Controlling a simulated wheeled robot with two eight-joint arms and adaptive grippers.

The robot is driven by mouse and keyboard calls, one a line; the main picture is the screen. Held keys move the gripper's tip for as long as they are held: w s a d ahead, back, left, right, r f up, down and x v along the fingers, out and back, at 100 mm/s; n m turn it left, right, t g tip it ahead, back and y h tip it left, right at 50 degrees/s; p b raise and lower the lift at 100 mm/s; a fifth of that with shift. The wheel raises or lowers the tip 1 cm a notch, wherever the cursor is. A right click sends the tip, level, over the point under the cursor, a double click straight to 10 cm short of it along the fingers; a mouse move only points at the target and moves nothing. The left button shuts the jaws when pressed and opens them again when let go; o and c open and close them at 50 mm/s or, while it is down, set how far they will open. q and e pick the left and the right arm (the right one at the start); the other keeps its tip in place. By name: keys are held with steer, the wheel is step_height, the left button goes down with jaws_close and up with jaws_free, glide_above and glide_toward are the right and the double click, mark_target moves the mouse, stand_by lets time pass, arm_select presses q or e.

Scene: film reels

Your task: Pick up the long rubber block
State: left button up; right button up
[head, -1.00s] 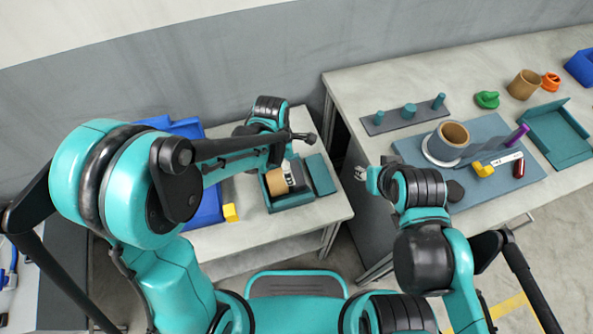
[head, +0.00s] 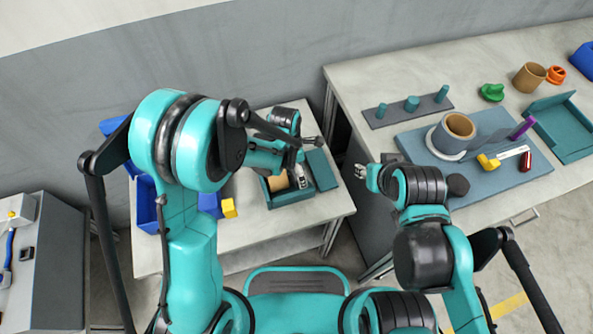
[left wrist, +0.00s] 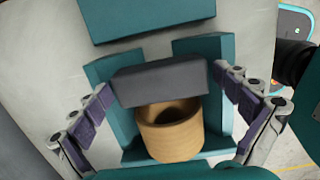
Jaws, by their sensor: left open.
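The dark grey long block (left wrist: 160,82) lies crosswise over the teal box in the left wrist view, overlapping the rim of a tan cup. Whether it rests on the cup or the box I cannot tell. My left gripper (left wrist: 162,84) is open, with one finger beyond each end of the block and nothing gripped. In the head view my left gripper (head: 298,178) is over the teal box (head: 293,199); the block cannot be made out there. My right gripper (head: 361,172) is small beside the right table, well apart from the box; its opening is unclear.
The tan cup (left wrist: 170,137) stands in the box below the block. A teal lid-like panel (head: 321,170) lies beside the box. A yellow piece (head: 229,208) and blue bins (head: 146,203) are to the left. The table front (head: 300,227) is clear.

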arm_select(q)
steer(key=c, duration=1.1)
steer(key=shift+r, duration=0.15)
